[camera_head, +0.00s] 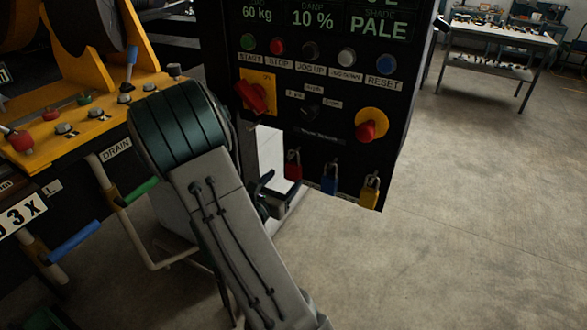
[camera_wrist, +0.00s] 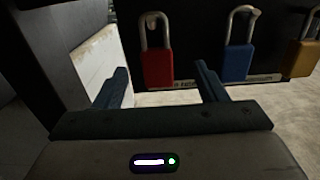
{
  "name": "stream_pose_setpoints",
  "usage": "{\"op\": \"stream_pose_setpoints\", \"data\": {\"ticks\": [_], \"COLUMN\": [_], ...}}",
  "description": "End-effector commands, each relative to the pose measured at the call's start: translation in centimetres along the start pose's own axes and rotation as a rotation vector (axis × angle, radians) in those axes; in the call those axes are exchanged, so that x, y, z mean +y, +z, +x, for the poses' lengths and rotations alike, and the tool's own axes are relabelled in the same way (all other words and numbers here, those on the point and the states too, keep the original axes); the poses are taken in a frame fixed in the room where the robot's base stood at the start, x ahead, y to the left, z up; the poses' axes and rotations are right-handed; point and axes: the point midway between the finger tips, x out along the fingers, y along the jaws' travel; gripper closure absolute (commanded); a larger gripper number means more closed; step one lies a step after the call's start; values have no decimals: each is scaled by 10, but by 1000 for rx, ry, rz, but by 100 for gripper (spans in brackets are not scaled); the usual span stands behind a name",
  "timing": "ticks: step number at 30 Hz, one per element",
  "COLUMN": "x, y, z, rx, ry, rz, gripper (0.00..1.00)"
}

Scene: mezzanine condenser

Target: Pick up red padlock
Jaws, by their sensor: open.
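The red padlock (camera_head: 293,165) hangs by its shackle at the lower edge of the black control panel, leftmost in a row with a blue and a yellow padlock. In the wrist view the red padlock (camera_wrist: 157,68) hangs upright ahead of my gripper (camera_wrist: 163,80), between the lines of its two fingers. My gripper is open and empty, with the padlock apart from and beyond the fingers. In the head view my gripper (camera_head: 268,192) is partly hidden by my arm, just left of and below the red padlock.
The blue padlock (camera_wrist: 237,60) hangs close to the right finger's side, and the yellow padlock (camera_head: 370,190) farther right. The panel (camera_head: 330,80) carries buttons and red knobs above. A yellow machine (camera_head: 75,120) with levers stands left. Floor at right is clear up to a workbench (camera_head: 497,38).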

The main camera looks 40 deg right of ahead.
Motion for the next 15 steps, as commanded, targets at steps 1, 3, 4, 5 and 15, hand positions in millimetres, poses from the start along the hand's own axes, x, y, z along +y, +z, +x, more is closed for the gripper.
{"op": "stream_pose_setpoints", "data": {"ticks": [1, 3, 4, 5, 15], "x": [-1, 0, 0, 0, 4], "y": [1, 0, 0, 0, -2], "z": [4, 7, 9, 11, 53], "rx": [0, -1, -1, -1, -1], "ry": [-2, -1, -1, -1, -2], "rz": [0, 0, 0, 0, 0], "gripper": [35, 35, 35, 35, 35]}}
